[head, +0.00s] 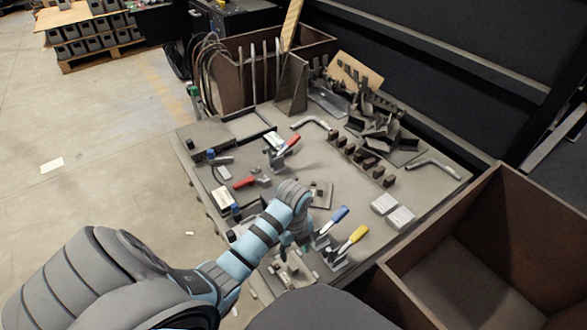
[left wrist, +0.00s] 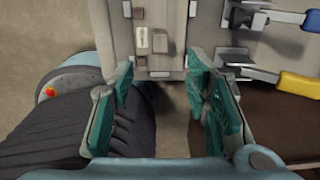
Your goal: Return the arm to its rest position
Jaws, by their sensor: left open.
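My left arm (head: 235,265) comes in from the lower left in the head view and reaches over the near part of the workbench. Its gripper (head: 298,240) points down to the left of the blue-handled clamp (head: 332,222), partly hidden by the wrist. In the left wrist view the green-padded fingers (left wrist: 168,105) stand wide apart with nothing between them. Below the gap are the bench's near edge and the floor. My right gripper is in neither view.
The bench (head: 330,170) holds a yellow-handled clamp (head: 350,243), red-handled clamps (head: 285,145), bent pipes (head: 433,168) and dark brackets (head: 375,135). An open brown bin (head: 500,240) stands at the right. Clear floor (head: 95,180) lies to the left.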

